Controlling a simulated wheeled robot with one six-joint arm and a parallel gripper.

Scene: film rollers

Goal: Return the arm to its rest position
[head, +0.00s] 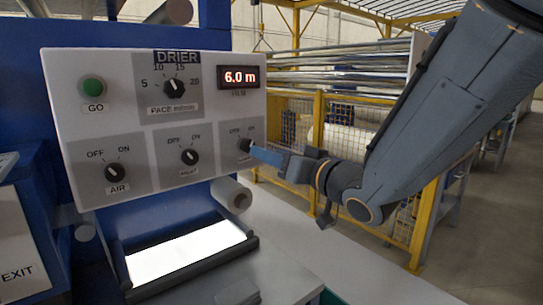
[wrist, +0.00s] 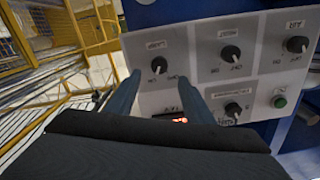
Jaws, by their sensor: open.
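My gripper (head: 257,153) is at the lower right of the grey DRIER control panel (head: 212,105), its blue fingers at or just in front of the right-hand OFF/ON knob (head: 245,145). In the wrist view, where the panel appears upside down, my gripper (wrist: 158,80) is open, its fingers apart with that knob (wrist: 160,65) just beyond the tips. Nothing shows between the fingers. I cannot tell whether they touch the knob. My arm (head: 430,110) reaches in from the upper right. The knob's label is partly hidden in the head view.
The panel also carries a green GO button (head: 93,87), a PACE dial (head: 174,86), an AIR knob (head: 111,173), a middle knob (head: 190,157) and a red display (head: 238,77) reading 6.0 m. Below are a white roll (head: 231,194) and a lit plate (head: 187,250). Yellow fencing (head: 316,130) stands behind.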

